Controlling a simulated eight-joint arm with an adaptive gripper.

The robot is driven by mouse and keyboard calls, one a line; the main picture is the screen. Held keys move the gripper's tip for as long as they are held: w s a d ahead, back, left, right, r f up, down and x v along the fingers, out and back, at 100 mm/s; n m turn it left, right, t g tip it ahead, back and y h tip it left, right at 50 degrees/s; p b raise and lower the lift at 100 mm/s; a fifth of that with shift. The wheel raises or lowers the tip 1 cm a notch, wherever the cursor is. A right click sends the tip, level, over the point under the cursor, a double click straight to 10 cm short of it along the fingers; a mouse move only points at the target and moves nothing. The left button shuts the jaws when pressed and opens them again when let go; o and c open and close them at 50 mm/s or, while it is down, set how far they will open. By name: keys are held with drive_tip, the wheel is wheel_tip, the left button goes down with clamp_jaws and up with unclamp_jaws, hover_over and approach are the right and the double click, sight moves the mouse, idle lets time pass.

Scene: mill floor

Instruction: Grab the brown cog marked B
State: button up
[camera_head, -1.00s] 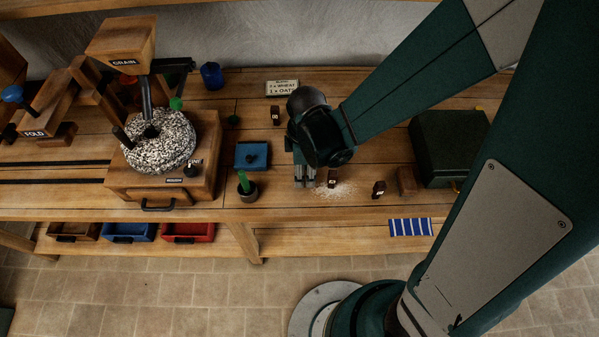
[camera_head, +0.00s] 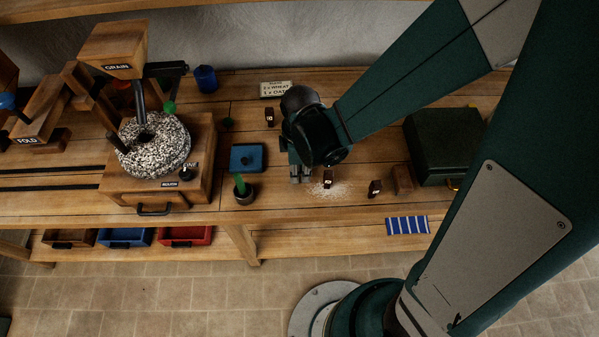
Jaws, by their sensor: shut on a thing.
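My gripper (camera_head: 300,180) points down at the bench, left of the flour patch. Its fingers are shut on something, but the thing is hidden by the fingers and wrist. Three small dark brown pieces with pale marks show. One brown piece (camera_head: 328,179) stands on the flour patch just right of my gripper. Another brown piece (camera_head: 375,188) is farther right. A third brown piece (camera_head: 270,117) stands behind, near the sign. Their marks are too small to read, so I cannot tell which is B.
A grain mill (camera_head: 153,145) stands at left. A blue tray (camera_head: 249,158) and a dark pot (camera_head: 245,194) with a green stick lie left of my gripper. A wooden block (camera_head: 402,180) and a dark green case (camera_head: 444,147) stand right. A small sign (camera_head: 276,89) is behind.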

wheel_tip(320, 180, up, 10)
drive_tip(key=p, duration=0.1)
drive_tip(key=shift+f, duration=0.25)
idle(0.4)
